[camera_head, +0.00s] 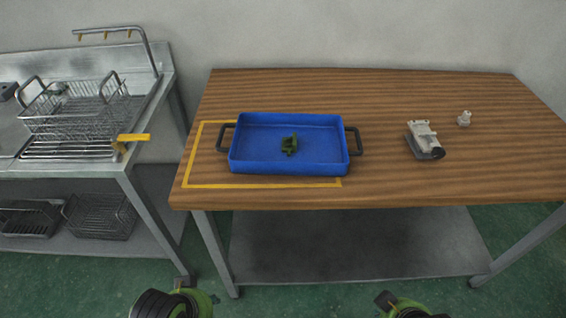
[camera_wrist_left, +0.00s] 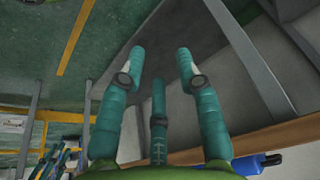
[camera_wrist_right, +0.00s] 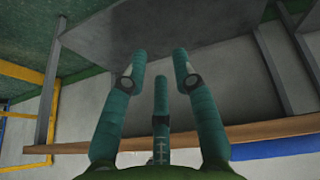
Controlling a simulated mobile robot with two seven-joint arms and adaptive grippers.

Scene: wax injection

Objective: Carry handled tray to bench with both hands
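The blue handled tray (camera_head: 249,165) sits on the wooden bench (camera_head: 400,90), mostly inside a yellow marked outline. It has a dark handle (camera_head: 225,137) on its left and another dark handle (camera_head: 353,141) on its right. A small dark green piece (camera_head: 289,144) lies in it. My left gripper (camera_wrist_left: 160,62) is open and empty; the tray edge (camera_wrist_left: 240,166) shows at the bottom of its wrist view. My right gripper (camera_wrist_right: 160,65) is open and empty; the tray (camera_wrist_right: 270,148) shows low at the right there. In the head view only my arms show, at the bottom edge, apart from the tray.
A yellow outline (camera_head: 195,155) marks the bench's left part. A grey-white device (camera_head: 423,138) and a small white part (camera_head: 464,118) stand to the right. A metal sink stand (camera_head: 150,165) with wire racks (camera_head: 75,112) is at the left. A lower shelf (camera_head: 360,245) lies under the bench.

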